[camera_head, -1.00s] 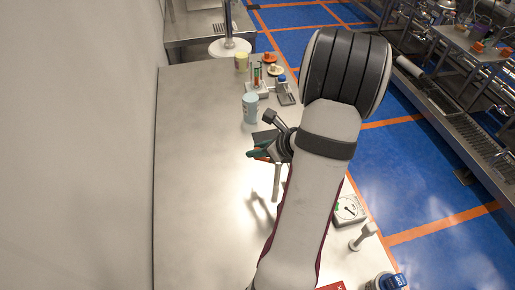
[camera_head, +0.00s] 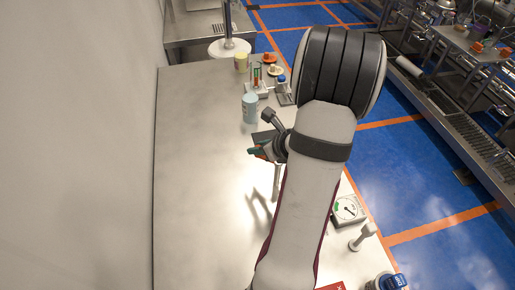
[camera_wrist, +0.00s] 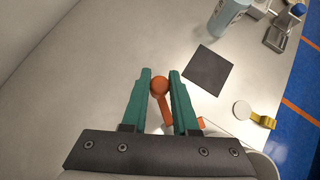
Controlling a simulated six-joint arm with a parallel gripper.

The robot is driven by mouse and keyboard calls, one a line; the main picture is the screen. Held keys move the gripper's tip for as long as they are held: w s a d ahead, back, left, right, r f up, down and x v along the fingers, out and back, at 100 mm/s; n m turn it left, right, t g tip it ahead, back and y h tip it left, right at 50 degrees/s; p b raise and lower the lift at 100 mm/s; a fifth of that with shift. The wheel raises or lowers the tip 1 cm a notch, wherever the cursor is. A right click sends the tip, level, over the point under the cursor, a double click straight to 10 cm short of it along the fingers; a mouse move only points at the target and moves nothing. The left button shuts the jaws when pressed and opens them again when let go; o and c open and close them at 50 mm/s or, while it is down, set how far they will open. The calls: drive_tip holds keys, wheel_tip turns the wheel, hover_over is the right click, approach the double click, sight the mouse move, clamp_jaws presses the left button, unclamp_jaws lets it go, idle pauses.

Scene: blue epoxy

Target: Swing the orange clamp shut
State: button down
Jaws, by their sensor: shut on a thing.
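The orange clamp (camera_wrist: 163,104) shows in the wrist view as a lever with a round end, between the two green fingers of my gripper (camera_wrist: 160,78). The gripper is shut on it. The lever's lower end runs down towards a pale fitting, mostly hidden behind the gripper body. In the head view, my gripper (camera_head: 256,152) is over the middle of the bench, at the top of a pale upright post (camera_head: 277,182). My arm hides much of that area, and I cannot tell there how far the clamp is swung.
A dark square plate (camera_wrist: 208,70) lies near the gripper. A light blue bottle (camera_head: 250,108) stands beyond it. A dial gauge (camera_head: 347,210) and a white fitting (camera_head: 363,237) are right of my arm. The bench's left side (camera_head: 195,190) is clear.

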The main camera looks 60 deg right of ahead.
drive_tip(key=shift+s+d+m+g+h, duration=0.1)
drive_tip(key=shift+d+m+g+h, duration=0.55)
drive_tip(key=shift+m, duration=0.5)
drive_tip(key=shift+s+d+m+g+h, duration=0.15)
drive_tip(key=shift+d+m+g+h, duration=0.2)
drive_tip(key=shift+d+m+h, duration=0.6)
drive_tip(key=shift+s+d+m+g+h, duration=0.1)
drive_tip(key=shift+d+m+g+h, duration=0.3)
drive_tip(key=shift+m, duration=1)
drive_tip(key=shift+a+r+h, duration=0.1)
drive_tip(key=shift+h, duration=0.2)
drive_tip(key=c, duration=0.7)
unclamp_jaws()
